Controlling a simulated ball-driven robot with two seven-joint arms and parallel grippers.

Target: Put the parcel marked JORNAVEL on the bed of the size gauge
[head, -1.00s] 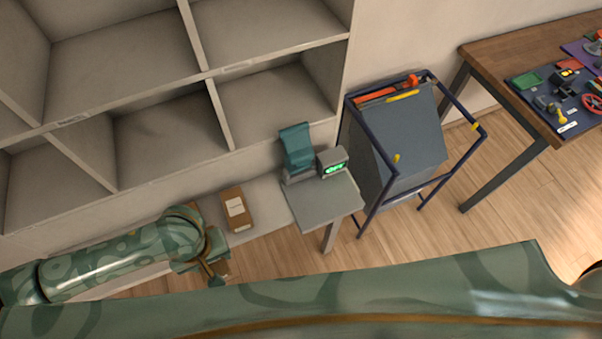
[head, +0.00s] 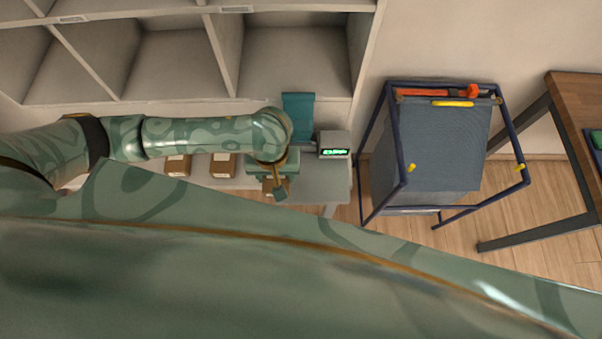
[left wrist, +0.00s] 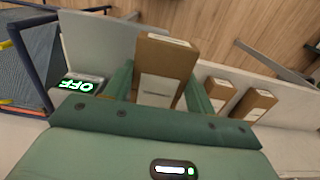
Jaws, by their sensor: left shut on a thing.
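My left gripper (head: 277,190) is shut on a brown parcel (left wrist: 168,56), its fingers (left wrist: 161,90) on either side of it. The parcel also shows below the gripper in the head view (head: 268,187). Its white label is too small to read. The size gauge has a grey flat bed (head: 325,180), a lit green display (head: 334,152) and a teal upright part (head: 298,112). In the left wrist view the bed (left wrist: 88,38) lies beside and partly behind the parcel; I cannot tell whether they touch. My right gripper is not in view.
Two more brown parcels with white labels, a left one (head: 178,165) and a right one (head: 223,165), lie on the pale ledge left of the gauge. A blue-framed cart (head: 440,140) stands to the right. Empty shelf compartments (head: 290,60) are behind.

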